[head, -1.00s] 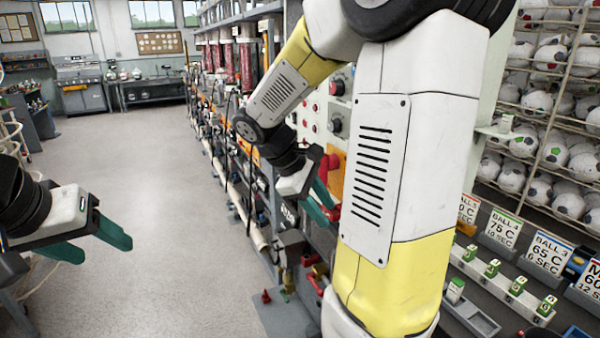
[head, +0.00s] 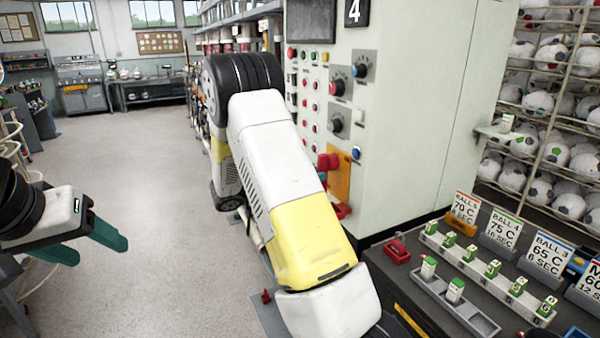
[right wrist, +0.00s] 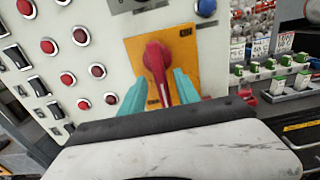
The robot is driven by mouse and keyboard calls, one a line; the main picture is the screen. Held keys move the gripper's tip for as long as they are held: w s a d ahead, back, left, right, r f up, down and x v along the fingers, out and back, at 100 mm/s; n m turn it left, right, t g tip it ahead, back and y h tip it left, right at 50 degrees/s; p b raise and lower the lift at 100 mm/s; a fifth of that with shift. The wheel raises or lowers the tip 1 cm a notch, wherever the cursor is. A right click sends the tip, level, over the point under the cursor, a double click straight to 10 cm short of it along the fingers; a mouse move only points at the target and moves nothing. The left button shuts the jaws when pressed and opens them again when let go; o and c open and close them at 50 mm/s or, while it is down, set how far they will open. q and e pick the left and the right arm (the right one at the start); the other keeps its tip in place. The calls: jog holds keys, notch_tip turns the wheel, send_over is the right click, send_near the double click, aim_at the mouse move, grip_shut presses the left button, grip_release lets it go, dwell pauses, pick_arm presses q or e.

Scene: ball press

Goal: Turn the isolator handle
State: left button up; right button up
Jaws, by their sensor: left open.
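The red isolator handle (right wrist: 156,62) is mounted on an orange plate (right wrist: 197,52) on the pale cabinet. In the right wrist view it points down, its lower end leaning slightly right. My right gripper (right wrist: 160,92) has its teal fingers apart, one on each side of the handle's lower part. A gap shows beside the left finger; the right finger is very close to the handle, and contact is unclear. In the head view the handle (head: 328,161) and plate (head: 341,178) show behind my right arm, which hides most of that gripper. My left gripper (head: 88,246) is open and empty at the left.
The cabinet (head: 420,130) carries dials, red buttons and a blue button (head: 356,153) near the plate. A dark bench (head: 425,290) with trays and ball cards (head: 507,228) stands at the right, below racks of balls. The floor (head: 140,180) at the left is clear.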

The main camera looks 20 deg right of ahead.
jog(key=shift+w+d, duration=0.15)
jog(key=shift+d, duration=1.55)
jog(key=shift+c, duration=0.5)
grip_shut()
